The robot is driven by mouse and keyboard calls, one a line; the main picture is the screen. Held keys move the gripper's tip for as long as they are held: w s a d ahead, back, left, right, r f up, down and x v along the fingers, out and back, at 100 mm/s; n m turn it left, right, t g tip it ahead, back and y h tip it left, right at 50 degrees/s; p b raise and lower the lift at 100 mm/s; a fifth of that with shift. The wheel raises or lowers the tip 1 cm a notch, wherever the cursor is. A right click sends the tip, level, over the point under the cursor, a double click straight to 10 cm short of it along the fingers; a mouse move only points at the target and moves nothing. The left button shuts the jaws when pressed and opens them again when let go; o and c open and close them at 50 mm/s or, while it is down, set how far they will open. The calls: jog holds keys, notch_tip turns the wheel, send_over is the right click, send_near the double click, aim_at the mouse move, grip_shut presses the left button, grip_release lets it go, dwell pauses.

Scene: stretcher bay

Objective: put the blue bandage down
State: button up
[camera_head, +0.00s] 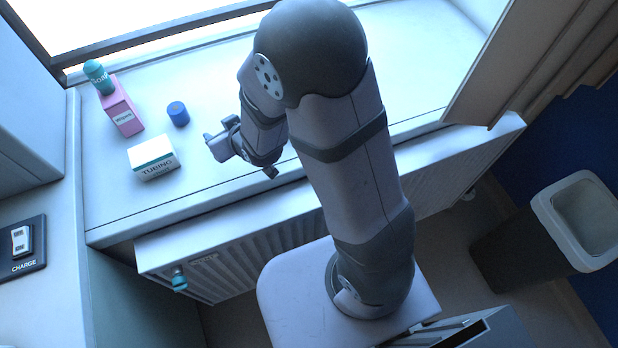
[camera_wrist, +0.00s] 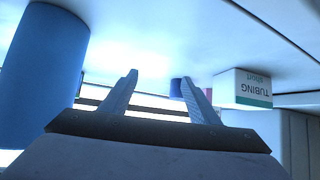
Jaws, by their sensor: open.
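A blue bandage (camera_head: 178,113), a short upright roll, stands on the pale sill between the pink box and my gripper. A small blue patch beyond my fingers (camera_wrist: 176,88) in the wrist view looks like it. A second, much larger-looking blue cylinder (camera_wrist: 42,75) stands close at the left of the wrist view, beside my fingers and apart from them. It is hidden behind my arm in the head view. My gripper (camera_wrist: 160,80) is open with nothing between its fingers. In the head view my gripper (camera_head: 240,158) is low over the sill, right of the tubing box.
The tubing box (camera_head: 153,158) sits at the sill's front left; it also shows in the wrist view (camera_wrist: 240,88), upside down. A pink box (camera_head: 123,112) and a teal soap bottle (camera_head: 99,78) stand behind it. A bin (camera_head: 540,235) is at right.

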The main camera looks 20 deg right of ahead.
jog(key=s+d+g, duration=0.2)
jog(key=s+d, duration=0.1)
jog(key=s+d+m+g+h, duration=0.1)
jog(key=s+d, duration=0.2)
jog(key=s, duration=0.1)
jog(key=s+d+f+g+h, duration=0.1)
jog(key=s+d+g, duration=0.1)
jog(key=s+d, duration=0.1)
jog(key=shift+s+d+m+g, duration=0.25)
jog(key=shift+s+m+g, duration=0.05)
jog(key=shift+m, duration=0.1)
jog(key=s+d+r+m+g+h, duration=0.1)
jog(key=s+d+g, duration=0.3)
jog(key=s, duration=0.8)
jog(key=shift+d+r, duration=0.15)
jog(key=shift+r, duration=0.45)
jog(key=shift+w, duration=0.1)
jog(key=shift+r+p, duration=0.3)
jog(key=shift+p, duration=0.05)
